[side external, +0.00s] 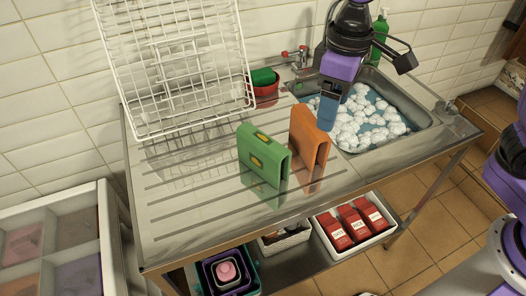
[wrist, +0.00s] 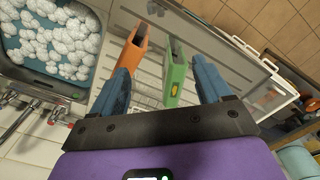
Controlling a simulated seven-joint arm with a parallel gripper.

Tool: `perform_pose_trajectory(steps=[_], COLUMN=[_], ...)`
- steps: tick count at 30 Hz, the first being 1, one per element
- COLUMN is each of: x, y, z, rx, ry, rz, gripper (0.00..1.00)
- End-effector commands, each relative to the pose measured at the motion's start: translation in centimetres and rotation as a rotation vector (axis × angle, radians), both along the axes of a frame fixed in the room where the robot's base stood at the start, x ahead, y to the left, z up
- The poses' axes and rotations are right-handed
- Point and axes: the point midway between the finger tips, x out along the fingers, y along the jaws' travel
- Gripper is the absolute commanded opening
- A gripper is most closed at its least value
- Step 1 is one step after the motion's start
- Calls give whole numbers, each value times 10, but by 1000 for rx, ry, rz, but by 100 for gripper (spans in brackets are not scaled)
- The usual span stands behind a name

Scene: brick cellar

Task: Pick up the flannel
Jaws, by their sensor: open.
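Two folded, slab-like items stand upright on the ribbed steel draining board: a green one with a yellow-edged label (side external: 263,158) and a plain orange one (side external: 308,140). I cannot tell for sure which is the flannel. My gripper (side external: 327,118) hangs with blue fingers above the sink's near edge, right of the orange item and apart from it. In the wrist view, my gripper (wrist: 161,66) is open and empty. The green item (wrist: 176,75) shows in the gap between the fingers, farther down, and the orange item (wrist: 134,48) is near the left finger.
A sink (side external: 432,118) with white foam lies at right, with a red-handled tap (side external: 294,52) and green bottle (side external: 381,35) behind. A white wire rack (side external: 180,65) leans at back left. A red bowl (side external: 267,92) holds something green. The board's front left is clear.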

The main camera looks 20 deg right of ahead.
Motion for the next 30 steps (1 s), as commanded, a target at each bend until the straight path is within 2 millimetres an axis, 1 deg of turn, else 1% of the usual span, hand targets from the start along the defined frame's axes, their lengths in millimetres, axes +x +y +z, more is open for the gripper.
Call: perform_pose_trajectory(steps=[1,6,9,13,18,22,26,30], x=[12,48,66,85,97,99,99,99], y=[13,47,64,80,89,91,90,90], z=[1,3,3,3,2,-4,-22,-49], rx=[0,-4,-6,-7,-7,-10,-11,-13], ry=[1,4,5,7,8,10,11,12], rz=[-26,-120,-174,-232,-275,-284,-285,-284], gripper=[78,78,78,78,78,78,78,78])
